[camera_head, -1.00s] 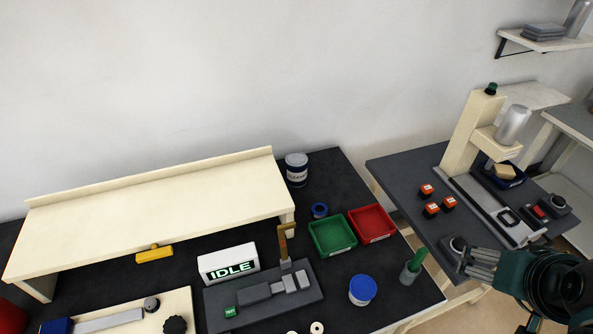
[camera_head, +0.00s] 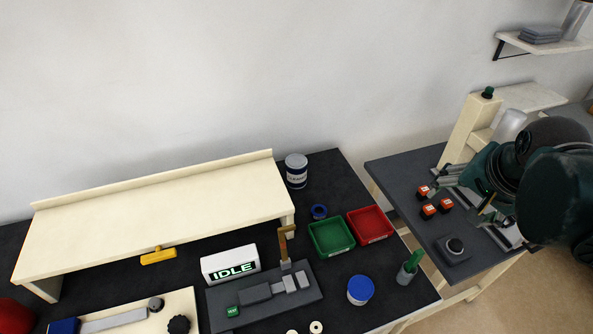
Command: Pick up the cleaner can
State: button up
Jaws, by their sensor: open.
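The cleaner can (camera_head: 297,172) is a white and dark blue cylinder with a grey top and lettering on its side. It stands upright at the back of the dark bench, just right of the cream shelf. My gripper (camera_head: 436,188) is at the right, over the side table, with its fingers pointing left. It is open, with nothing seen between its fingers, and is well apart from the can.
The cream shelf (camera_head: 160,205) stands left of the can. A blue ring (camera_head: 319,211), green bin (camera_head: 331,238) and red bin (camera_head: 370,225) sit in front of it. A blue-lidded tub (camera_head: 361,289) and green-handled cup (camera_head: 407,273) are nearer.

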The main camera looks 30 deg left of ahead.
jog(key=w+a+r+m+g+p, duration=0.1)
jog(key=w+a+m+g+p, duration=0.15)
jog(key=w+a, duration=0.7)
jog(key=m+g+h+p, duration=0.1)
jog(key=m+g+p, duration=0.2)
jog(key=m+p, duration=0.5)
send_near(296, 160)
jog(key=shift+m, duration=0.75)
jog(key=f, duration=0.2)
jog(key=f+b, duration=0.1)
jog(key=f, duration=0.2)
jog(key=shift+d+f+b, duration=0.3)
jog(key=shift+d+b, duration=0.1)
jog(key=shift+a+f, duration=0.25)
jog(key=shift+a, duration=0.1)
jog(key=shift+f, duration=1.3)
